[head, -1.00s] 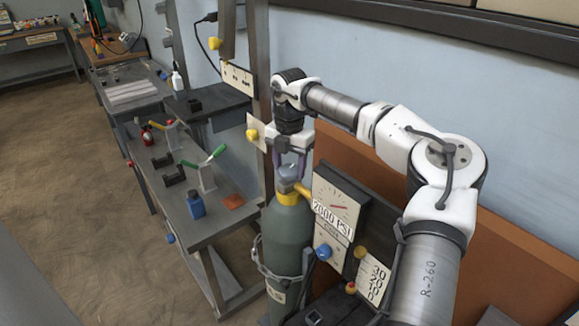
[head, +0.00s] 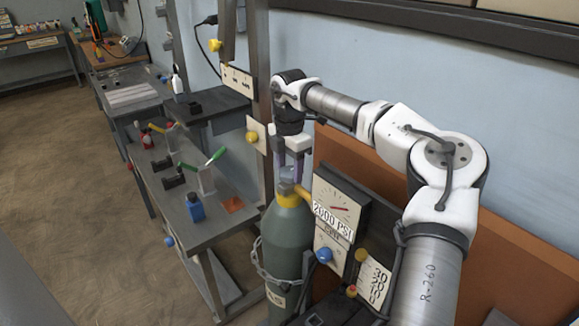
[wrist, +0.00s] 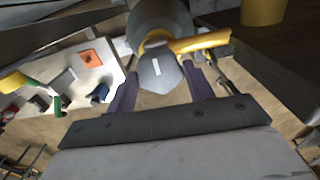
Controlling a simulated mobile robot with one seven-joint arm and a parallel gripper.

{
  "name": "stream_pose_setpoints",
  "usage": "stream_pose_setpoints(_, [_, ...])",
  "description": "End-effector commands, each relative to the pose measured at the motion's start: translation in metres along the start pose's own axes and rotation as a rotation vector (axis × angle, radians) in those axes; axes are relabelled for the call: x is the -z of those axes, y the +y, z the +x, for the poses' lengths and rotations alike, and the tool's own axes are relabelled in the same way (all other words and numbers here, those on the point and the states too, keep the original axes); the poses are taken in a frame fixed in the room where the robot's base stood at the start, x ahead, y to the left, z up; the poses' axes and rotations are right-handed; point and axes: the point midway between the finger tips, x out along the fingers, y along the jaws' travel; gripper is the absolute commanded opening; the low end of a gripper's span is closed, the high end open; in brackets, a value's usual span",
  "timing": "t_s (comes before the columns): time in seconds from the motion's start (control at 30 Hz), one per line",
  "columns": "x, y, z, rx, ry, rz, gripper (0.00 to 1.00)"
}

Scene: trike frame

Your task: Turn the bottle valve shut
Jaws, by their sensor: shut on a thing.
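The gas bottle (head: 288,238) is grey-green and stands upright, with a yellow collar and outlet at its top. The bottle valve is a grey faceted knob with a white mark in the wrist view (wrist: 158,72), above the bottle's neck. My gripper (head: 288,180) points straight down over the bottle top. In the wrist view its two purple fingers (wrist: 160,78) stand on either side of the knob and are shut on it. In the head view the fingers hide most of the knob.
A gauge panel (head: 335,208) reading 2000 PSI stands right of the bottle, with a blue knob (head: 324,256) and a scale panel (head: 376,274) below. A chain (head: 268,272) goes around the bottle. A grey workbench (head: 222,226) with a blue bottle (head: 195,208) is at left.

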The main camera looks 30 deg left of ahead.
Motion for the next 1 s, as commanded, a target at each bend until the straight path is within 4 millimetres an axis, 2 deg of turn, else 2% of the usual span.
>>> stream_pose_setpoints(0.17, [0.000,0.000,-0.001,-0.002,0.000,0.003,0.29])
stream_pose_setpoints(0.2, [0.000,0.000,-0.001,-0.002,0.000,0.002,0.55])
stream_pose_setpoints(0.37, [0.000,0.000,-0.001,-0.001,0.000,0.001,0.74])
stream_pose_setpoints(0.63, [0.000,0.000,-0.001,-0.001,0.000,0.000,0.74])
stream_pose_setpoints(0.73, [0.000,0.000,-0.007,-0.002,-0.001,0.001,0.74])
stream_pose_setpoints(0.87, [0.000,0.001,-0.026,-0.003,-0.001,0.000,0.74])
stream_pose_setpoints(1.0, [0.000,0.001,-0.058,-0.005,-0.002,0.002,0.74])
